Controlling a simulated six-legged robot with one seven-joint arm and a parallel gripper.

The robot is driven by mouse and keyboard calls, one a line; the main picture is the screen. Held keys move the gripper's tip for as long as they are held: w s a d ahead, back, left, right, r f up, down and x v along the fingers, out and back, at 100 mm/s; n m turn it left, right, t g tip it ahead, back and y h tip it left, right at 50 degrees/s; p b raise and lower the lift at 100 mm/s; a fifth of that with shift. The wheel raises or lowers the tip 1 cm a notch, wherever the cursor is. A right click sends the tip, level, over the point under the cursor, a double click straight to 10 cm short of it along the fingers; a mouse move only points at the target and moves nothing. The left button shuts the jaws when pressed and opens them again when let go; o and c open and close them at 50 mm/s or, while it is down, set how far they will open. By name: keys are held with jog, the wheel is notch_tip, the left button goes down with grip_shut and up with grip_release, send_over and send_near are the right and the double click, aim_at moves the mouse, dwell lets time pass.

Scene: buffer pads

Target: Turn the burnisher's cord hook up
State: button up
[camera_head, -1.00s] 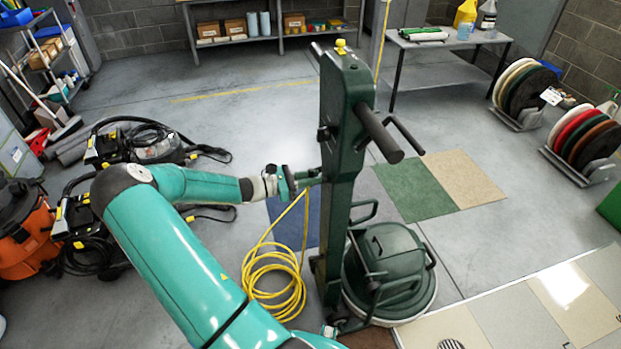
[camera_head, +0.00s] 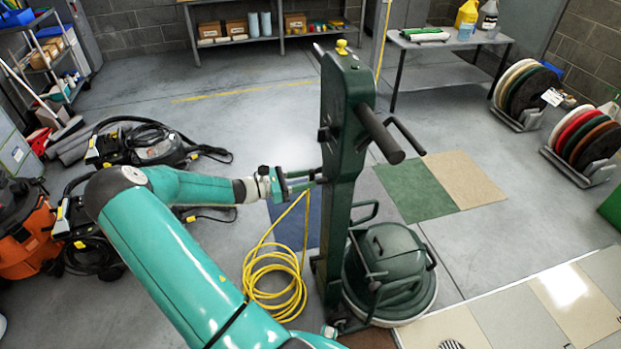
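The dark green burnisher (camera_head: 343,200) stands upright in the middle, with its round base (camera_head: 385,265) on the floor to the right of its column. My gripper (camera_head: 308,180) is at the left side of the column, at mid-height, pointing right at it. The cord hook is small there and largely merged with my fingers, so its turn is hard to read. I cannot tell whether the fingers are apart or closed on it. The yellow cord (camera_head: 275,275) runs down from beside my gripper and lies in loose coils on the floor.
Handles (camera_head: 380,133) stick out from the column's upper right. Black vacuum machines (camera_head: 140,145) and an orange vacuum (camera_head: 25,230) stand at left. Pad racks (camera_head: 585,150) stand at right.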

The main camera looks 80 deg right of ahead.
jog(key=v, duration=1.1)
jog(key=shift+w, duration=0.3)
jog(key=shift+a, duration=0.15)
jog(key=shift+a, duration=0.1)
